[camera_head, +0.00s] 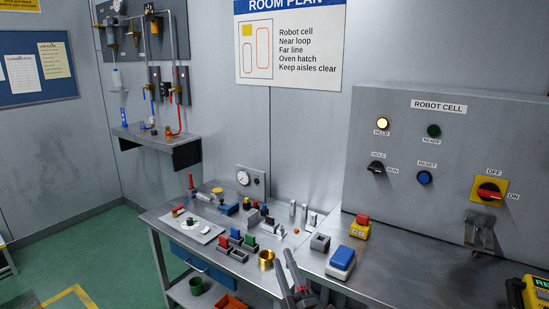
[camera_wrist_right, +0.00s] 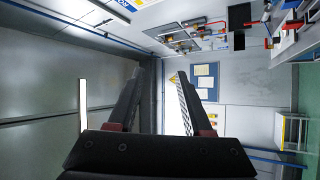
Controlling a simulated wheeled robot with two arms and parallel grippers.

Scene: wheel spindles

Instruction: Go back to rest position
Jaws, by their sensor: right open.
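My right gripper (camera_head: 287,262) shows at the bottom of the head view, in front of the workbench (camera_head: 153,221). Its two dark fingers point up and stand apart. In the right wrist view the same gripper (camera_wrist_right: 155,85) is open, with nothing between its fingers; beyond it are the wall and a notice board. My left gripper is not in view.
To the right are a blue-topped button box (camera_head: 341,262), a yellow-red stop button (camera_head: 360,227) and the control panel (camera_head: 450,170). Green floor (camera_head: 110,255) lies free at left.

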